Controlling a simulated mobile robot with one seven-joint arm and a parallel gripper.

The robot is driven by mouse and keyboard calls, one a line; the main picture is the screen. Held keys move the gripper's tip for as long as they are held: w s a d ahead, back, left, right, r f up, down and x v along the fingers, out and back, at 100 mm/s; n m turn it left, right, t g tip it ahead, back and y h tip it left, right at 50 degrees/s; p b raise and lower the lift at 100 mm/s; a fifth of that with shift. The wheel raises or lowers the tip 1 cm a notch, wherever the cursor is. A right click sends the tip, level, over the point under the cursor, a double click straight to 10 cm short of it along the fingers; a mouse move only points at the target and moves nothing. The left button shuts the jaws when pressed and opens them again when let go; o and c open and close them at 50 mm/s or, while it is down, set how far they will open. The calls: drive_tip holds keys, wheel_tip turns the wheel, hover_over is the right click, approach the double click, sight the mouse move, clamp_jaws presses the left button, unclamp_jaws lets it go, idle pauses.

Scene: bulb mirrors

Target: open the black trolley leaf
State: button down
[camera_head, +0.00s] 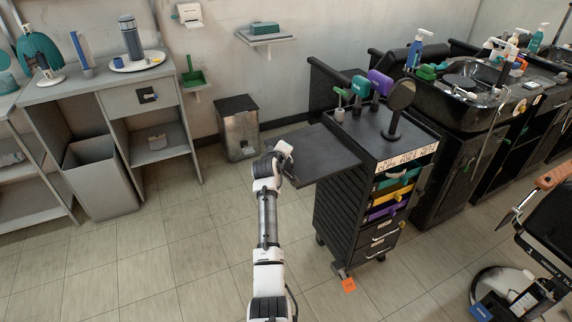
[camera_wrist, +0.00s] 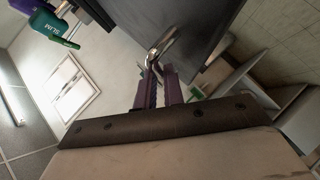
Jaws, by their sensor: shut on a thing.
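The black trolley (camera_head: 350,215) stands right of centre in the head view, with coloured drawers on its front. Its black leaf (camera_head: 318,152) sticks out to the left from the trolley's top edge, looking close to level with the top. The leaf also shows as a dark panel in the wrist view (camera_wrist: 185,25). My gripper (camera_head: 285,153) is at the leaf's outer left end. In the wrist view its fingers (camera_wrist: 158,70) are closed around a curved metal pull (camera_wrist: 163,45) at the leaf's edge. The fingertips are partly hidden in the head view.
On the trolley top stand a round mirror (camera_head: 399,98), a purple dryer (camera_head: 380,83) and a teal dryer (camera_head: 360,87). A metal bin (camera_head: 238,128) stands behind the leaf. A black basin unit (camera_head: 445,165) is at right.

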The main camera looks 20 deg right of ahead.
drive_tip(key=shift+s+d+r, duration=0.2)
drive_tip(key=shift+d+r, duration=0.5)
drive_tip(key=shift+f, duration=0.15)
drive_tip(key=c, duration=1.9)
unclamp_jaws()
drive_tip(key=shift+o, duration=1.1)
drive_tip(key=shift+d+f, duration=0.15)
drive_tip(key=shift+f, duration=0.05)
drive_tip(key=shift+w, duration=0.1)
drive_tip(key=shift+a, duration=0.25)
drive_tip(key=shift+w+a, duration=0.1)
drive_tip(key=shift+a, duration=0.15)
drive_tip(key=b+v, duration=0.2)
drive_tip(key=v, duration=1.1)
drive_tip(key=shift+s+a+r+b, duration=0.2)
drive_tip(key=shift+s+b, duration=0.1)
